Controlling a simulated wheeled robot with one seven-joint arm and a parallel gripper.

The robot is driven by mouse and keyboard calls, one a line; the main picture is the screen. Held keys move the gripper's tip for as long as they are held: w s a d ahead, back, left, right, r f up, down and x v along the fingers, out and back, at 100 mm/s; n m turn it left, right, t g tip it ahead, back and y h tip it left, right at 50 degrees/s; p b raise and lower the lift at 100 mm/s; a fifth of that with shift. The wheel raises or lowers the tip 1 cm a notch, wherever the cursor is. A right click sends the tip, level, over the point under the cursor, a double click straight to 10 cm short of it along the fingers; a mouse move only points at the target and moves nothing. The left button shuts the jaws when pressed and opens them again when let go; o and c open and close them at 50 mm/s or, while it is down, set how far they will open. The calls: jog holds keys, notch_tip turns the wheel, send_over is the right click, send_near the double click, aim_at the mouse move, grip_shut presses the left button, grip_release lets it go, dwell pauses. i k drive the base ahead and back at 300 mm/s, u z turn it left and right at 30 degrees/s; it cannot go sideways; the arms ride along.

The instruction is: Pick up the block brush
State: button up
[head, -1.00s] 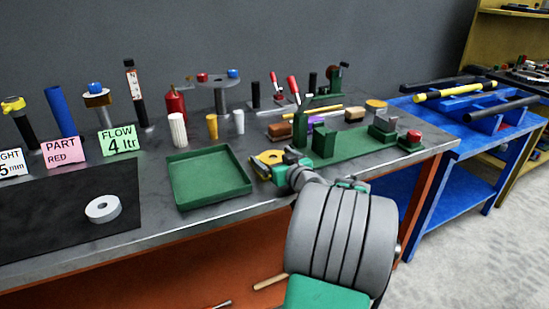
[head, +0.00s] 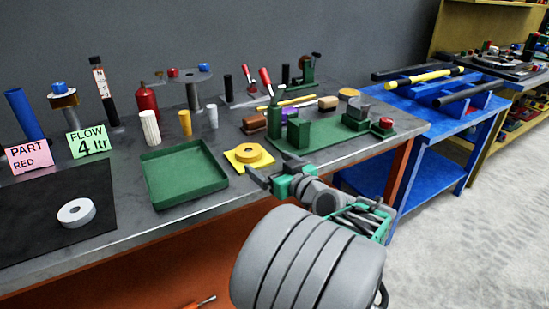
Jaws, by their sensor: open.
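Two small blocks at the back of the bench could be the block brush: a reddish-brown block (head: 254,123) left of the green fixture, and a tan block (head: 328,103) with a darker underside behind it. I cannot tell for certain which is the brush. My gripper (head: 257,176) is over the bench's front edge, just in front of a yellow square with a tan ring (head: 249,155). Its dark fingers are apart with nothing seen between them. It is nearer the camera than both blocks and touches neither.
A green tray (head: 184,178) lies left of my gripper. The green fixture plate (head: 345,143) carries upright blocks to the right. White, orange and pale cylinders (head: 185,122) and red-handled clamps (head: 266,82) stand behind. A blue stand (head: 430,125) is at right.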

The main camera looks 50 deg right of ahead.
aim_at(326, 105)
jog(key=z, duration=1.9)
